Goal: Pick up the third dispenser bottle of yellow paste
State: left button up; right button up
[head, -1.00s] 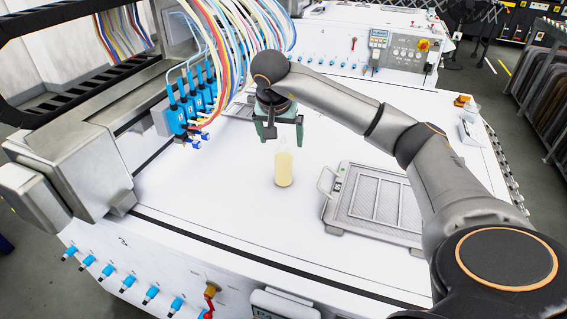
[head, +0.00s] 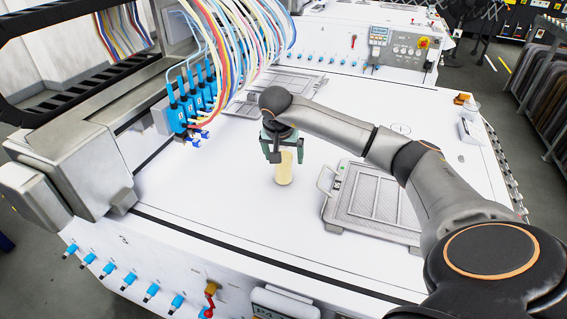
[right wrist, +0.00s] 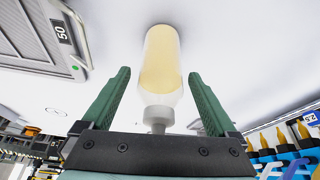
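The dispenser bottle of yellow paste (head: 284,170) stands upright on the white machine top, alone in the middle. In the right wrist view the bottle (right wrist: 161,68) shows its yellow body, clear shoulder and pale nozzle. My right gripper (head: 286,158) has come down over the bottle's top. In the right wrist view the green fingers of my right gripper (right wrist: 158,80) are open, one on each side of the bottle's upper end, with gaps on both sides. My left gripper is not in view.
A grey mesh tray (head: 375,203) with a handle lies right of the bottle. Blue nozzles (head: 190,104) with coloured hoses hang from the gantry to the left. Another tray (head: 290,83) lies farther back. White surface in front of the bottle is clear.

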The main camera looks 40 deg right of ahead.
grip_shut()
dwell(0.6)
jog(key=shift+r, duration=0.1)
